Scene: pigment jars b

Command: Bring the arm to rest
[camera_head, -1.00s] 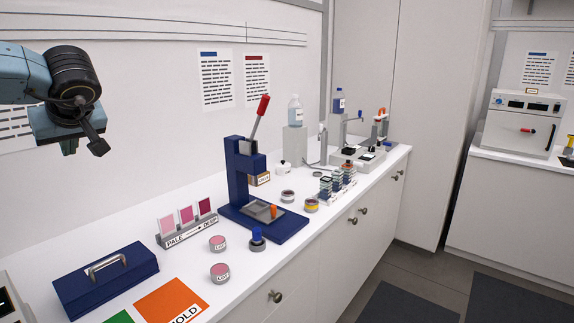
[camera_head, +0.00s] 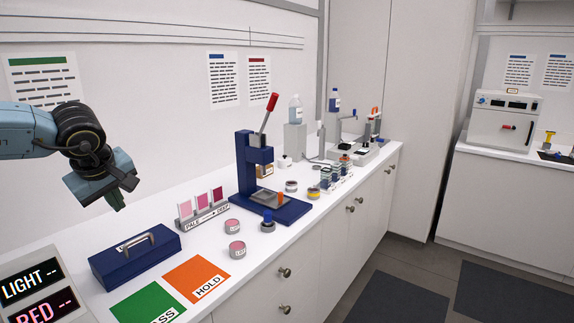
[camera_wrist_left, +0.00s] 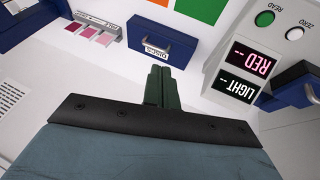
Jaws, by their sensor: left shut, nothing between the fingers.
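My left gripper (camera_head: 115,200) is in the air at the left of the head view, above the back of the counter. It is empty, and its two dark green fingers are closed together in the left wrist view (camera_wrist_left: 158,86). The fingers touch nothing that I can see. The blue box with a grey handle (camera_head: 136,262) stands on the counter below and to the right of the gripper in the head view. My right gripper is not in view.
A meter with LIGHT and RED displays (camera_head: 40,297) stands front left. Beside it lie a green mat (camera_head: 147,303) and an orange HOLD mat (camera_head: 197,280). Two pink jars (camera_head: 237,250), a shade holder (camera_head: 204,216) and a blue press (camera_head: 246,175) stand farther along the counter.

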